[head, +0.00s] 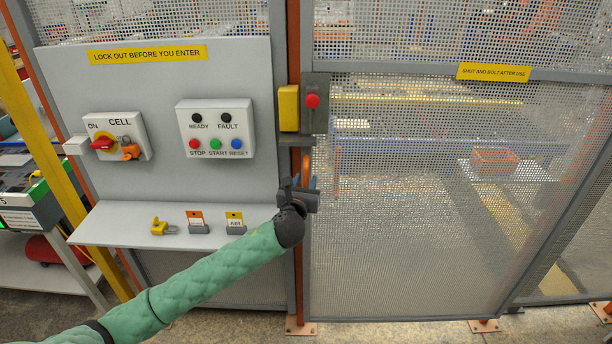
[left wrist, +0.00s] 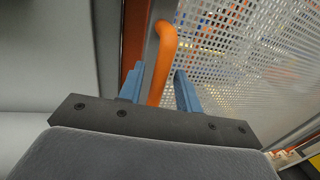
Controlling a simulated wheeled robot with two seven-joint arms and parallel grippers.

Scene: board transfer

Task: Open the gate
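The gate (head: 400,220) is a grey-framed mesh panel and looks shut against its post. Its orange handle (head: 307,162) sits at the gate's left edge and shows larger in the left wrist view (left wrist: 163,55). My left gripper (head: 304,184) is at the handle's lower part. In the left wrist view its two blue fingers (left wrist: 160,92) are apart, one on each side of the orange bar, with gaps visible beside it. A grey plate with a red knob (head: 312,101) is above the handle, beside a yellow box (head: 289,108) on the post. My right gripper is not in view.
Left of the gate is a grey panel with a red isolator switch (head: 102,143), an orange padlock (head: 131,152) and a button box (head: 216,132). Below, a shelf (head: 120,225) holds a yellow padlock (head: 159,226) and tags. Behind the mesh is a table with an orange crate (head: 494,161).

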